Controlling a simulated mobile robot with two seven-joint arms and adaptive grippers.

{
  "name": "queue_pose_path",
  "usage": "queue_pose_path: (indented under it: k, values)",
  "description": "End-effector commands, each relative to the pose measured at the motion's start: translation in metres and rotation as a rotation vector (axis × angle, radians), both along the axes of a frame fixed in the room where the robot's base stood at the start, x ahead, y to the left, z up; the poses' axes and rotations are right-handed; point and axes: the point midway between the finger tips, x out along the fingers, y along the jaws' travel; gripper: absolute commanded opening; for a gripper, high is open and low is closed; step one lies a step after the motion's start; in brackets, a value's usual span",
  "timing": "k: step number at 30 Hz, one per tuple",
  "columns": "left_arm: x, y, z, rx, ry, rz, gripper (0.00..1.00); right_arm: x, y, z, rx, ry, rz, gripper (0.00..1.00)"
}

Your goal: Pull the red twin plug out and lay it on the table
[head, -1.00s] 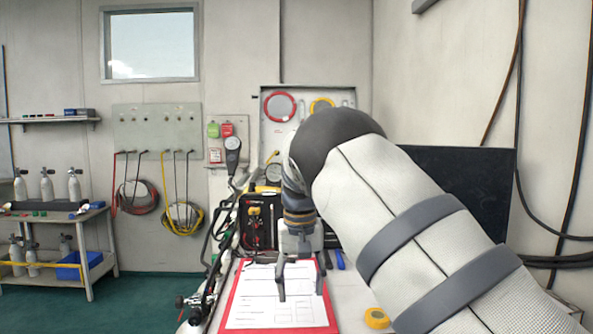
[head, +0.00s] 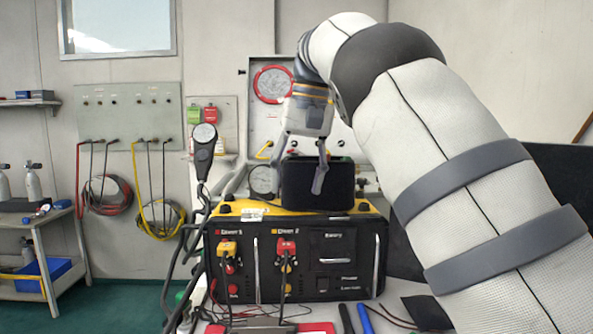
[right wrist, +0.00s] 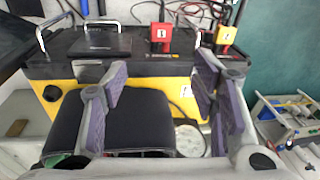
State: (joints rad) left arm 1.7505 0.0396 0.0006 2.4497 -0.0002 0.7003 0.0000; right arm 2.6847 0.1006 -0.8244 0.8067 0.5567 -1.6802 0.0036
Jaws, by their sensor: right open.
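The red twin plug (head: 286,246) sits in the Diver 2 socket on the front of the black and yellow panel box (head: 345,250), a dark cable hanging below it. It also shows in the right wrist view (right wrist: 160,38), upright, with a white mark. A yellow plug (head: 228,250) is in the Diver 1 socket, and it also shows in the wrist view (right wrist: 226,38). My right gripper (head: 299,184) is open and empty, above and behind the red plug, in front of a black case on the box; its fingers also show in the wrist view (right wrist: 160,85). My left gripper is not in view.
The black case (head: 335,183) stands on top of the box.

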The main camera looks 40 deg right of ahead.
Motion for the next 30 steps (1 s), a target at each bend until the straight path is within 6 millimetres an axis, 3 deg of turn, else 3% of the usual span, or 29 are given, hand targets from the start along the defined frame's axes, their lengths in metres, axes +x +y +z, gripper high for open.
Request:
queue_pose_path:
  k: [5,12,18,22,30]
  values:
    - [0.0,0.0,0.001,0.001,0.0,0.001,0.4,0.001,0.002,-0.01,0.001,0.001,0.002,0.54]
    - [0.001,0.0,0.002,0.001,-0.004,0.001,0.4,0.009,0.005,-0.068,0.001,0.002,-0.001,0.54]
    - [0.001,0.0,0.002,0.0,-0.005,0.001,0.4,0.016,0.007,-0.105,-0.001,-0.001,0.0,0.54]
    - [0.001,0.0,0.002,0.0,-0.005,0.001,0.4,0.018,0.007,-0.115,-0.001,-0.003,0.001,0.54]
    - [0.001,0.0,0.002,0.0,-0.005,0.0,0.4,0.018,0.007,-0.117,0.0,-0.005,0.001,0.54]
